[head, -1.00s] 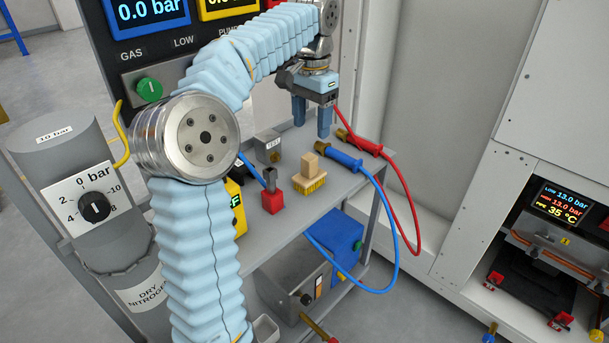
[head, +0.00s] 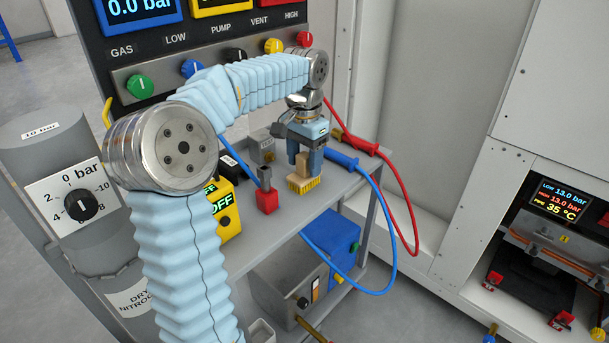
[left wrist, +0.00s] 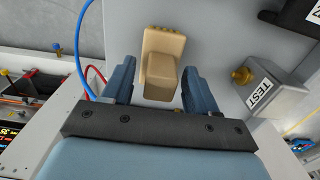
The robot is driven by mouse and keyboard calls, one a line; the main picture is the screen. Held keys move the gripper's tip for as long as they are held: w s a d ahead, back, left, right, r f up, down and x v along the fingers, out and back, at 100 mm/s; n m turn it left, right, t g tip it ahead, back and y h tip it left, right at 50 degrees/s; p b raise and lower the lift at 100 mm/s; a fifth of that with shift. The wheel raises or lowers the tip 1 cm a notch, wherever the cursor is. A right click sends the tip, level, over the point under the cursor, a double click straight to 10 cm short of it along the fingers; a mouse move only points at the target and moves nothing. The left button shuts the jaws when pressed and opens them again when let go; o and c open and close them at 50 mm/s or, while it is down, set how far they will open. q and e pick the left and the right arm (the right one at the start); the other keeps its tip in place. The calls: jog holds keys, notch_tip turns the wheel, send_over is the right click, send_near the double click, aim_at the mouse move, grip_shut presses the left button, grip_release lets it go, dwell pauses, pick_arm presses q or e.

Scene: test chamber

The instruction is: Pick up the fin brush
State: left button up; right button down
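The fin brush (head: 303,184) has a pale wooden handle block and yellow bristles. It stands bristles down on the grey cart top. In the left wrist view its tan wooden block (left wrist: 162,70) lies between my fingers. My left gripper (head: 305,160) points down over the brush, with a finger on either side of the handle. In the left wrist view the gripper (left wrist: 158,70) is open, and narrow gaps seem to show beside the block. My right gripper is not in view.
A red-based tool (head: 267,200) stands just left of the brush. A grey TEST block (left wrist: 262,88) is close by. Blue (head: 343,160) and red (head: 360,145) hose ends lie to the right and behind. A yellow gauge (head: 226,210) is at the left.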

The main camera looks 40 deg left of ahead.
pick_arm(q)
jog(key=c, duration=1)
jog(key=shift+o, duration=0.2)
jog(key=shift+r, duration=0.1)
notch_tip(320, 180, up, 3)
jog(key=shift+w+f+p, duration=0.1)
jog(key=shift+p, duration=0.2)
jog(key=s+d+r, duration=0.8)
jog(key=d+r, duration=0.2)
jog(key=d, duration=0.1)
jog(key=shift+s+d, duration=0.2)
